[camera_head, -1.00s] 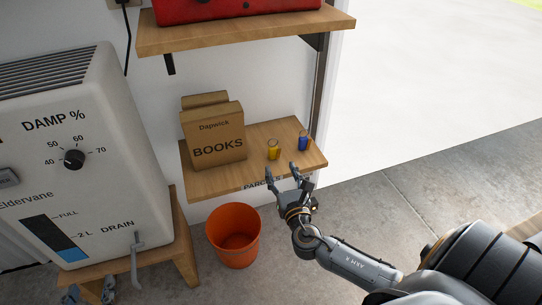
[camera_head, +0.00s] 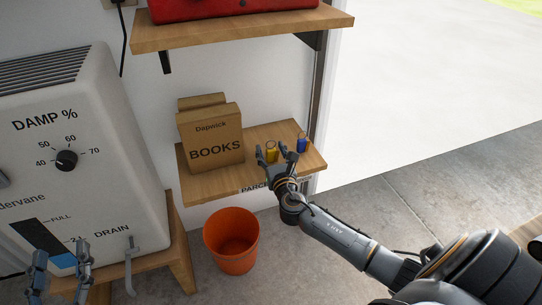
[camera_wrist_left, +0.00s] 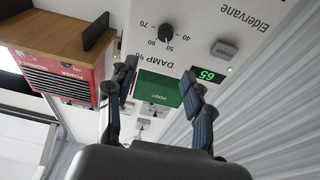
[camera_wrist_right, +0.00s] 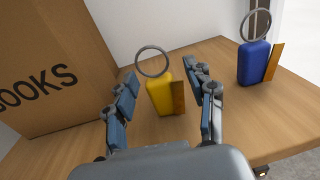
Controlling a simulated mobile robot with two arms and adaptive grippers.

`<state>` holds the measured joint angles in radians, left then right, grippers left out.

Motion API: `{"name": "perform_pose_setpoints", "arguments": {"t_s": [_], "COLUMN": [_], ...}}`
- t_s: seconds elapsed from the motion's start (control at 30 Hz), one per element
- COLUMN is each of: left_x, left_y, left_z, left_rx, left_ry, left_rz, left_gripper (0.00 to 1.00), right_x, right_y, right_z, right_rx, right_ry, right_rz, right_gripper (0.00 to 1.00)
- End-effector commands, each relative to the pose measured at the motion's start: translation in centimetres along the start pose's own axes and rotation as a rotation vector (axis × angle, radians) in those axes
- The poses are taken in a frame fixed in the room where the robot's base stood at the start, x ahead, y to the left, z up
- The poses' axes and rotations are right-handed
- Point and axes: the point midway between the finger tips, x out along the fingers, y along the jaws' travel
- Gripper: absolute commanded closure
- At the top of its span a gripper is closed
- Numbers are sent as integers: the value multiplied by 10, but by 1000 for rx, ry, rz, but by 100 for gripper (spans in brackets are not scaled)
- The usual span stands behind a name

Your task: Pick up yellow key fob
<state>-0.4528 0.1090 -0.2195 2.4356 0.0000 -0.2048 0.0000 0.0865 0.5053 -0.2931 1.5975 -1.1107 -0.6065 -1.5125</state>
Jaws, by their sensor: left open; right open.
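The yellow key fob (camera_head: 271,153) stands on the lower wooden shelf. In the right wrist view the yellow key fob (camera_wrist_right: 159,94) is upright, with a metal ring on top and an orange-brown tag at its right side. My right gripper (camera_head: 270,158) is open at the shelf's front. In its wrist view the open fingers (camera_wrist_right: 165,88) sit either side of the yellow fob, apart from it. My left gripper (camera_head: 58,262) is open and empty in front of the white dehumidifier, low at the left of the head view; its fingers (camera_wrist_left: 162,78) also show in the left wrist view.
A blue key fob (camera_head: 302,143) stands right of the yellow one; it also shows in the right wrist view (camera_wrist_right: 254,62). A cardboard BOOKS box (camera_head: 214,148) is to the left. An upper shelf (camera_head: 240,32) hangs above. An orange bucket (camera_head: 231,240) stands below.

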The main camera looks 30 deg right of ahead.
Motion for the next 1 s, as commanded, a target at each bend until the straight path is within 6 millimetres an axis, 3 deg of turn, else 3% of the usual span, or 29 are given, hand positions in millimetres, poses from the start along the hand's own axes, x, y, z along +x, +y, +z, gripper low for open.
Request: {"name": "perform_pose_setpoints", "arguments": {"t_s": [0.1,0.13,0.37,0.77,1.0], "left_x": [0,0,0,0,-4], "left_y": [0,0,0,0,-4], "left_z": [0,0,0,1,25], "left_rx": [0,0,0,0,3], "left_ry": [-1,-1,-2,-11,-152], "left_rz": [0,0,0,-1,-8], "left_gripper": [48,48,48,48,48], "right_x": [0,0,0,0,0], "right_y": [0,0,0,0,0], "right_z": [0,0,0,2,13], "right_rx": [0,0,1,0,1], "right_ry": [0,0,0,0,-1], "right_rz": [0,0,0,0,0], "right_gripper": [45,49,96,98,98]}}
